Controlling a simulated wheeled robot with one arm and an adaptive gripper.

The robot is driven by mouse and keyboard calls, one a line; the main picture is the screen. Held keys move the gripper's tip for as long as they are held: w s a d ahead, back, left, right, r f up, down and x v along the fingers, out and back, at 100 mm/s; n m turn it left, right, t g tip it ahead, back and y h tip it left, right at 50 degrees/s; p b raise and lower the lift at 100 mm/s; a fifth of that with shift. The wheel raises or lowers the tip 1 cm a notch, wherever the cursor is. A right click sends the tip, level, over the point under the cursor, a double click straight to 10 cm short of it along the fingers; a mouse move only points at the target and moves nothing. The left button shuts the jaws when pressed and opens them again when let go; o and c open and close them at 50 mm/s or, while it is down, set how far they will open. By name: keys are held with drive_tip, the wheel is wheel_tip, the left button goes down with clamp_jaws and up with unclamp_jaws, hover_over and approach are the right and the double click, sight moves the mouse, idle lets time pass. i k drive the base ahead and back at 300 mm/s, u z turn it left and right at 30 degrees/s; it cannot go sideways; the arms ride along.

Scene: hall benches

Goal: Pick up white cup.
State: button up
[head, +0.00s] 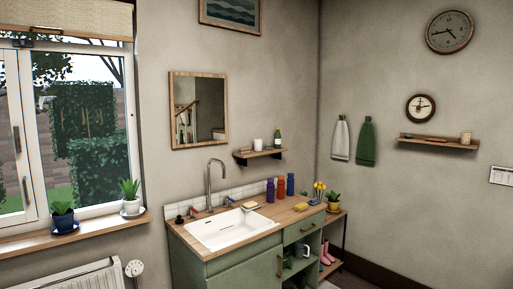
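A pale grey or white jug-like vessel (302,250) sits in the open compartment of the green cabinet (235,266). A beige cup-like thing (466,137) stands on the right wall shelf (438,143). My gripper is not in view.
A white sink (232,228) is set in the wooden counter. Several coloured bottles (281,187), a yellow sponge (300,207) and potted plants (334,200) stand at its right. A radiator (75,277) and windowsill (85,238) are at left. Towels (366,140) hang on the right wall.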

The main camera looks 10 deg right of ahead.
sight(258, 142)
drive_tip(key=z, duration=0.55)
drive_tip(key=k, duration=0.65)
drive_tip(key=z, duration=0.6)
drive_tip(key=i, duration=3.35)
drive_tip(key=u, duration=0.85)
drive_tip(key=i, duration=1.1)
drive_tip(key=u, duration=1.8)
drive_tip(key=i, duration=0.75)
drive_tip(key=u, duration=0.45)
